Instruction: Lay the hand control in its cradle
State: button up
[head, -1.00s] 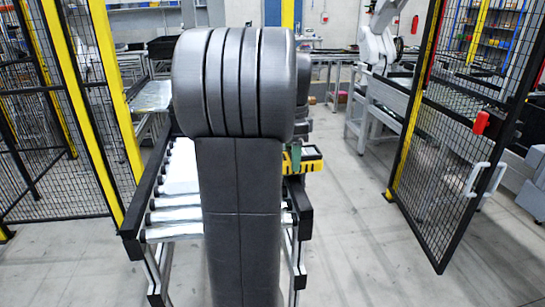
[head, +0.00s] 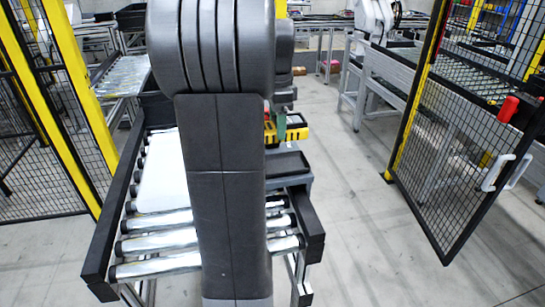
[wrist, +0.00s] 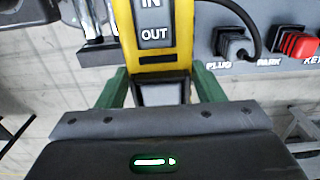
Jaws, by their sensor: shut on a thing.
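The hand control is yellow and black, with IN and OUT marks on its face in the wrist view (wrist: 155,50). It also shows in the head view (head: 294,133), right of my arm. My gripper (wrist: 160,90) has green fingers, one on each side of the hand control's lower end, and is shut on it. In the head view, part of my gripper (head: 281,127) shows beside my arm. The hand control is held above a dark shallow tray (head: 289,165) at the conveyor's right side. I cannot tell whether this tray is the cradle.
A grey panel (wrist: 258,68) marked PLUG and PARK carries a plugged cable and a red connector (wrist: 298,45). A roller conveyor (head: 160,222) lies under my arm, which hides its middle. A mesh gate (head: 465,130) stands at right. Floor between is clear.

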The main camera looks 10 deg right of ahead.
notch_tip(320, 180, down, 9)
jog(key=shift+s+r, duration=0.1)
dwell(0.3)
jog(key=shift+f, duration=0.65)
jog(key=o, duration=1.2)
jog(key=shift+r, duration=0.1)
notch_tip(320, 180, up, 13)
jog(key=shift+r, duration=0.1)
jog(key=shift+f, duration=0.2)
notch_tip(320, 180, down, 13)
jog(key=shift+r, duration=0.4)
